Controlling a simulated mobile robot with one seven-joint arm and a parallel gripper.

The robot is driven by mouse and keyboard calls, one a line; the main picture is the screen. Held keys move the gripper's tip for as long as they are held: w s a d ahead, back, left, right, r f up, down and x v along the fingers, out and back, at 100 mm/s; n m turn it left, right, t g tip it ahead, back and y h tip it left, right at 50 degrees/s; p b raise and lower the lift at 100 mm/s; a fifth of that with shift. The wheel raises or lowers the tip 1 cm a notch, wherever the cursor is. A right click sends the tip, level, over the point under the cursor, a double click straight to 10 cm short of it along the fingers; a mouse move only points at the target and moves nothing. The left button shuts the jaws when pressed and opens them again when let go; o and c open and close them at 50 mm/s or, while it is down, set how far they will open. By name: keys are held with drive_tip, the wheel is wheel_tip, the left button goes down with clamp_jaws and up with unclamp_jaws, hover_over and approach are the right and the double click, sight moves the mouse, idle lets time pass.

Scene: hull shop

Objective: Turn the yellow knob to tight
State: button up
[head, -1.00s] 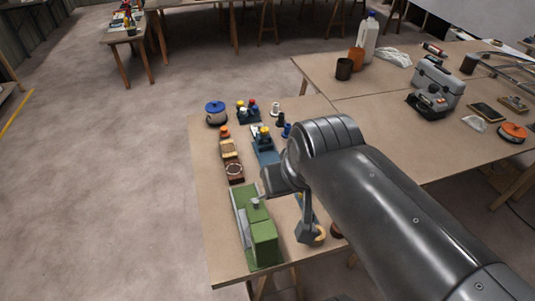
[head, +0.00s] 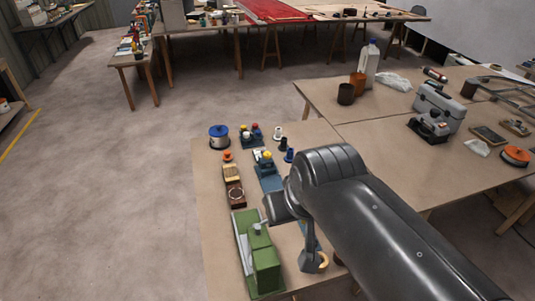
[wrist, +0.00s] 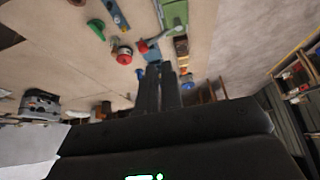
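A yellow knob (head: 267,155) shows in the head view on a blue base (head: 268,172), on the near bench beyond my gripper. I cannot make out its pointer or any marking. My gripper is mostly hidden by my arm in the head view. In the wrist view its two dark fingers (wrist: 159,88) stand close side by side, with nothing visible between them; they look shut. They are apart from the knob. A blue piece (wrist: 155,52) shows just past the fingertips in the wrist view; the yellow knob is not clear there.
A green machine (head: 258,250), brown blocks (head: 233,185), a blue pot (head: 219,136) and several small coloured knobs (head: 252,133) crowd the near bench (head: 212,185). A grey case (head: 437,105) stands on the bench at right. Open floor (head: 110,200) lies at left.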

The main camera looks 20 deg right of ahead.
drive_tip(key=shift+o, duration=0.7)
drive_tip(key=shift+w+r, duration=0.15)
drive_tip(key=shift+w, duration=0.2)
drive_tip(key=o, duration=0.8)
drive_tip(key=w+n, duration=0.2)
drive_tip(key=w, duration=0.1)
drive_tip(key=w+d+r+n+h, duration=0.1)
drive_tip(key=w+n, duration=0.2)
drive_tip(key=w, duration=0.1)
drive_tip(key=w+r+n+g+h, duration=0.1)
drive_tip(key=w+n, duration=0.1)
drive_tip(key=w, duration=0.2)
drive_tip(key=shift+w+d+r, duration=0.1)
drive_tip(key=shift+w+d, duration=0.1)
drive_tip(key=shift+d, duration=0.05)
drive_tip(key=shift+c, duration=0.2)
drive_tip(key=shift+o, duration=0.3)
drive_tip(key=w+f+n, duration=0.1)
drive_tip(key=w+n, duration=0.5)
drive_tip(key=w, duration=0.5)
drive_tip(key=shift+d+f+n+g+h, duration=0.35)
drive_tip(key=shift+d+n+g+h, duration=0.05)
drive_tip(key=shift+d, duration=0.05)
drive_tip(key=n, duration=1.3)
approach(267, 153)
drive_tip(key=shift+g, duration=0.3)
drive_tip(key=x, duration=0.8)
drive_tip(key=shift+w+f, duration=0.15)
drive_tip(key=shift+w, duration=0.05)
drive_tip(key=c, duration=0.9)
